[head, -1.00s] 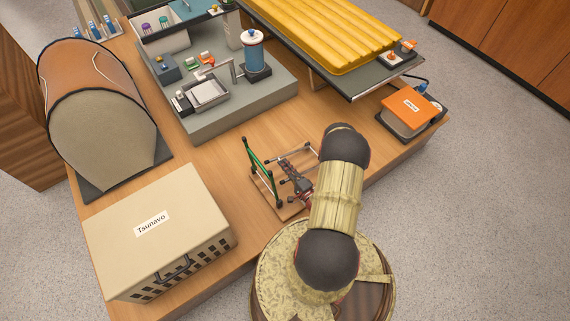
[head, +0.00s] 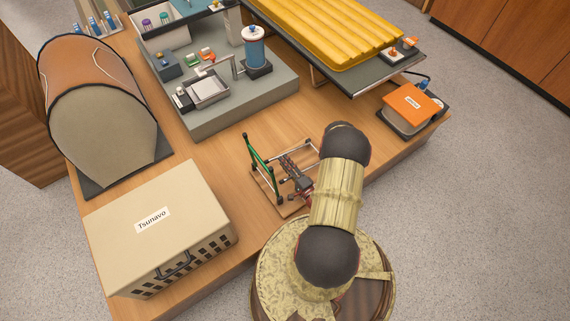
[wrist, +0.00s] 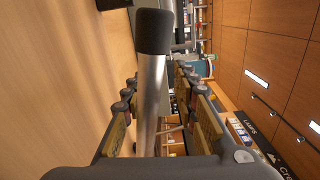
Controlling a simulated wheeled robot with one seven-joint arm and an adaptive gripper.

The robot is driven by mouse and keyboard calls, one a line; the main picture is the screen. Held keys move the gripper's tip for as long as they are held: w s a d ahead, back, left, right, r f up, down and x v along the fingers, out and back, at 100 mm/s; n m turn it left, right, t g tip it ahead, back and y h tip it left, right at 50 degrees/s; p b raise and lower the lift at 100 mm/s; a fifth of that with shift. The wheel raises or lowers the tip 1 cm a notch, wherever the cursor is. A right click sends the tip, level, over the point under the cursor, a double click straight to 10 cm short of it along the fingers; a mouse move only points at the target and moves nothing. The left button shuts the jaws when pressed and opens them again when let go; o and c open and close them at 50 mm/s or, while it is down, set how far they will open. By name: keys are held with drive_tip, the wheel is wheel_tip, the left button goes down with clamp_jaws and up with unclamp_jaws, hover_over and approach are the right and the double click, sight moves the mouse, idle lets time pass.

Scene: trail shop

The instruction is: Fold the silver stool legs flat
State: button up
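The folding stool stands on the wooden table in the head view, with thin silver legs (head: 292,154) with dark ends. A green bar (head: 262,158) slants along its left side. My gripper (head: 289,165) is among the stool's bars, and my forearm hides the stool's right part. In the wrist view, a silver leg (wrist: 152,100) with a black end cap runs between the two fingers of my gripper (wrist: 158,85). The fingers are apart, with a gap visible on the leg's right side. I cannot tell whether the left finger touches the leg.
A beige Tsunavo box (head: 160,225) stands at the front left of the table (head: 225,160). A grey platform (head: 225,115) with small items is behind the stool. An orange-topped box (head: 410,106) sits at the right, near a raised yellow pad (head: 325,35). Bare wood surrounds the stool's left side.

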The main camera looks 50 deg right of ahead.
drive_tip(key=v, duration=1.2)
idle(0.7)
